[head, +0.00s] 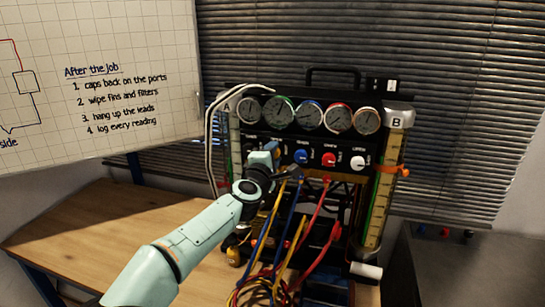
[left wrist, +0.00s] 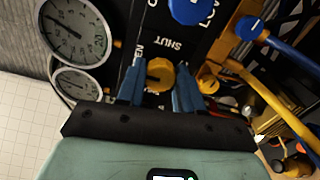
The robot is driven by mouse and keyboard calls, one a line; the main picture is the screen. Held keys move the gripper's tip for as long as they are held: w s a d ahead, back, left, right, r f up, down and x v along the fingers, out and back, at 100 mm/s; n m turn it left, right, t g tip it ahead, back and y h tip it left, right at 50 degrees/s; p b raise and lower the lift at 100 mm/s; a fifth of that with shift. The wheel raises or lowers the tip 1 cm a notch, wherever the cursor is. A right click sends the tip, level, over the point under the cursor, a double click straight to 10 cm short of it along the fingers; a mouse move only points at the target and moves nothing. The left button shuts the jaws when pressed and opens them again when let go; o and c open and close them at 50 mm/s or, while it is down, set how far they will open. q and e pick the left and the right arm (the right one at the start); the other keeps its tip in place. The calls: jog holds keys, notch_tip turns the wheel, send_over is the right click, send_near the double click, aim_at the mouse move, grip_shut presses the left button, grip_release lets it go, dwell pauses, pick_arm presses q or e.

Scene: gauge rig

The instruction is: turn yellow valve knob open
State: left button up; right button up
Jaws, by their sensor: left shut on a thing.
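The yellow valve knob (left wrist: 160,75) sits on the black panel of the gauge rig (head: 330,143). It shows in the left wrist view between the two blue fingers of my left gripper (left wrist: 160,88). The fingers are shut on it, one on each side. "SHUT" is printed beside the knob, and a partly hidden label ending in "EN" shows near one finger. In the head view my left gripper (head: 272,152) is at the left part of the panel and hides the knob. My right gripper is not in view.
A blue knob (head: 301,156), a red knob (head: 329,160) and a white knob (head: 358,163) are right of the gripper. Several gauges (head: 279,111) are above. Yellow, blue and red hoses (head: 318,208) hang below. The wooden table (head: 110,230) is clear at left.

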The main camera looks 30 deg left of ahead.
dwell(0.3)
pick_arm(q)
jog(key=o, duration=1)
jog(key=shift+o, duration=0.2)
jog(key=shift+s, duration=0.1)
jog(key=b+v, duration=0.3)
jog(key=v, duration=1)
jog(key=shift+s+r, duration=0.1)
